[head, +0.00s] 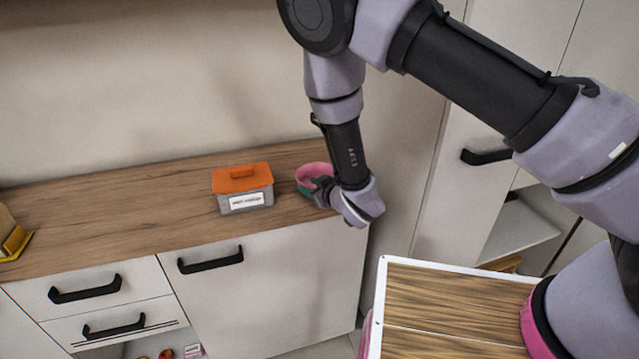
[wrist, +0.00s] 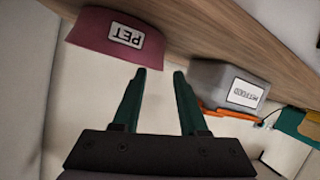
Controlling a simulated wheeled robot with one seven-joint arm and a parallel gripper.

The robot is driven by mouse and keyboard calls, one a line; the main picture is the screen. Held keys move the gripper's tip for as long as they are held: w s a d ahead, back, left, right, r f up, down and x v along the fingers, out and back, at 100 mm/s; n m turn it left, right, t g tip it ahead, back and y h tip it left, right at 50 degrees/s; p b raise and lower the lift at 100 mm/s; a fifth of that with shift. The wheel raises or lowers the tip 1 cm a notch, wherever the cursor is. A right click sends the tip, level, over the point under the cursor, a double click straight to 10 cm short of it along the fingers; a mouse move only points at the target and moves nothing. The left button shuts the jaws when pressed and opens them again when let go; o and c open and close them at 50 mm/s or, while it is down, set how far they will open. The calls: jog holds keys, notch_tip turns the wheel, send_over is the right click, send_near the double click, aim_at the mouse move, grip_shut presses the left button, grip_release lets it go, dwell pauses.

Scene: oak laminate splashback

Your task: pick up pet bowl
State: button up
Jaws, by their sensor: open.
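The pet bowl (head: 312,170) is pink and stands on the wooden counter near its right end. In the wrist view the bowl (wrist: 88,30) shows its dark pink side with a white PET label, and it appears upside down. My gripper (wrist: 162,73) is open, with two dark green fingers and nothing between them. The fingertips point toward the bowl's side of the counter and lie just below and right of the bowl in that picture, apart from it. In the head view my gripper (head: 320,189) is at the bowl's front right, and my wrist hides part of the bowl.
A grey box (head: 246,200) with an orange lid (head: 241,178) and a label stands just left of the bowl; it also shows in the wrist view (wrist: 222,80). A yellow object (head: 14,240) is at the counter's far left. The counter (head: 120,220) between them is clear.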

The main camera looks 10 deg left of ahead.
aim_at(302, 184)
jog(key=x, duration=0.5)
jog(key=shift+w+a, duration=0.1)
jog(key=shift+a, duration=0.05)
jog(key=shift+c, duration=0.3)
grip_shut()
jog(key=shift+f, duration=0.1)
dwell(0.9)
